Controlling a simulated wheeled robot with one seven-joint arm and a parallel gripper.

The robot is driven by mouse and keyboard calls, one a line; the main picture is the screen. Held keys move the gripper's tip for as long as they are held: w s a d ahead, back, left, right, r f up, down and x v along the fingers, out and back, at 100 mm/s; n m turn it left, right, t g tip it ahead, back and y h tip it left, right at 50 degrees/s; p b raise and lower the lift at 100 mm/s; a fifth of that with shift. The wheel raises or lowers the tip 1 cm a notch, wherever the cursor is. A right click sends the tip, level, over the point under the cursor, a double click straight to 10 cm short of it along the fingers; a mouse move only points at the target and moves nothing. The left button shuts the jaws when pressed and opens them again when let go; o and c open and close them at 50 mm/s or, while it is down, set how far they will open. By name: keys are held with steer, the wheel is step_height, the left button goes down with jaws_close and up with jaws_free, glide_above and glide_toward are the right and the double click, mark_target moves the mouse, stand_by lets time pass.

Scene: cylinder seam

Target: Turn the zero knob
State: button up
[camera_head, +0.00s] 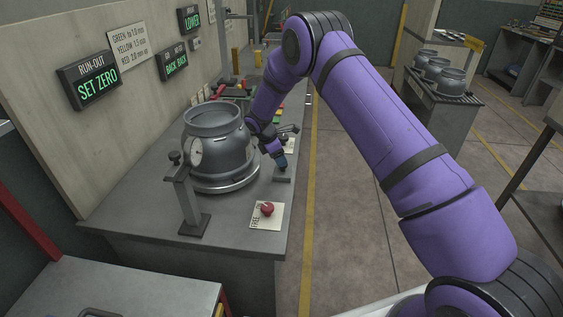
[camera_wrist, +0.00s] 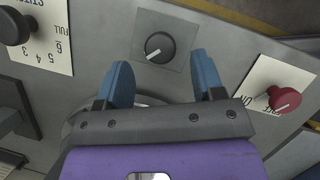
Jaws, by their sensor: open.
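A black round knob (camera_wrist: 160,46) with a white pointer line sits on a grey square plate in the wrist view. No label on it is legible, so I cannot confirm from print that it is the zero knob. My gripper (camera_wrist: 163,66) is open, its two blue fingers on either side and just short of this knob, apart from it. In the head view my gripper (camera_head: 279,158) is low over the bench's right edge, beside the cylinder, and the knob cannot be made out there. A dial gauge (camera_head: 194,152) stands against the grey metal cylinder (camera_head: 221,150).
A red knob (camera_head: 267,209) on a white card is at the bench's front right, also right in the wrist view (camera_wrist: 285,98). Another black knob (camera_wrist: 12,26) with a numbered card is at left there. A wall display (camera_head: 92,81) reads "RUN-OUT SET ZERO". A gauge stand (camera_head: 188,205) rises from the bench.

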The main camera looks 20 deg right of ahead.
steer(key=v, duration=0.7)
steer(key=shift+r, duration=0.15)
steer(key=shift+a, duration=0.1)
steer(key=s+d+r+m+t+y, duration=0.1)
steer(key=s+d+r+m, duration=0.2)
steer(key=s+r, duration=0.5)
steer(key=s+d+r+m, duration=0.2)
steer(key=s+r+m, duration=0.15)
steer(key=r, duration=0.85)
steer(key=s+d+r+m+t+y, duration=0.1)
steer(key=s+d+r+m, duration=0.15)
steer(key=s+r, duration=0.6)
steer(key=s+d+r+m+t+y, duration=0.1)
steer(key=s+d+r+m, duration=0.1)
steer(key=s+r, duration=0.35)
steer(key=s+d+r+m, duration=0.2)
steer(key=s+r+m, duration=0.1)
steer(key=s, duration=0.6)
steer(key=s+f+m+t+y, duration=0.1)
steer(key=s+m, duration=0.3)
steer(key=s, duration=1.1)
steer(key=shift+s+f+t, duration=0.25)
steer(key=shift+f+t, duration=0.25)
steer(key=shift+f, duration=0.1)
steer(key=shift+d, duration=0.1)
